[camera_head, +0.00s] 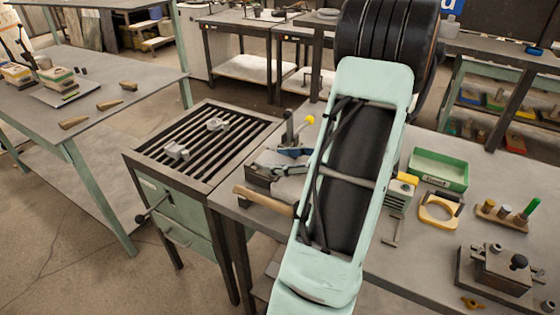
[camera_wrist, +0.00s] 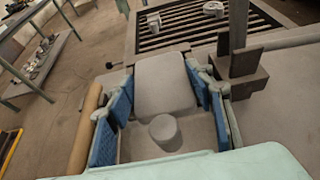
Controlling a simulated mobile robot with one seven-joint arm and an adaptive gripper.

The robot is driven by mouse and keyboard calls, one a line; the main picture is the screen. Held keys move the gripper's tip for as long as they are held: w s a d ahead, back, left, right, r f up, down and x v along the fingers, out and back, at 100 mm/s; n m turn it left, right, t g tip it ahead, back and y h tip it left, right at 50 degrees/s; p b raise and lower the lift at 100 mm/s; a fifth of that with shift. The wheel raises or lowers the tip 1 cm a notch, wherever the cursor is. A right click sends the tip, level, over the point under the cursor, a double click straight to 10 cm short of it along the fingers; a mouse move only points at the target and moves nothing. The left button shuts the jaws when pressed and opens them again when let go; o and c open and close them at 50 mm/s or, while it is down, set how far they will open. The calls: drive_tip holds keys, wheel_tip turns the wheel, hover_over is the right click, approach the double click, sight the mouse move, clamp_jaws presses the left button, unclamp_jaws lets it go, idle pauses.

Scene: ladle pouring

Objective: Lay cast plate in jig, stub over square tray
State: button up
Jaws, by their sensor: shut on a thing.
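My gripper (camera_wrist: 160,92) has blue-padded fingers on both sides of a grey cast plate (camera_wrist: 165,80) and is shut on it. A short round stub (camera_wrist: 163,131) stands up from the plate's near part in the wrist view. In the head view my arm hides most of the gripper (camera_head: 283,163), which is over the left end of the right-hand workbench. A green, open tray (camera_head: 438,169) stands on that bench, right of my arm. I cannot tell which fixture is the jig, nor whether the plate touches anything below.
A wooden handle (camera_head: 263,201) lies close beside the gripper. A dark post (camera_wrist: 238,30) rises on its other side. A slatted grate table (camera_head: 207,142) with small grey castings adjoins the bench.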

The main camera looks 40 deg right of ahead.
drive_tip(key=shift+s+a+f, duration=0.15)
drive_tip(key=shift+s+f, duration=0.05)
drive_tip(key=shift+f, duration=0.35)
drive_tip(key=o, duration=1.5)
drive_tip(key=shift+f, duration=0.1)
drive_tip(key=shift+c, duration=0.2)
drive_tip(key=shift+s, duration=0.1)
drive_tip(key=shift+s+d, duration=0.2)
drive_tip(key=r+v, duration=0.1)
drive_tip(key=v, duration=1)
drive_tip(key=shift+r, duration=0.15)
drive_tip(key=shift+w+a, duration=0.1)
drive_tip(key=shift+w, duration=0.1)
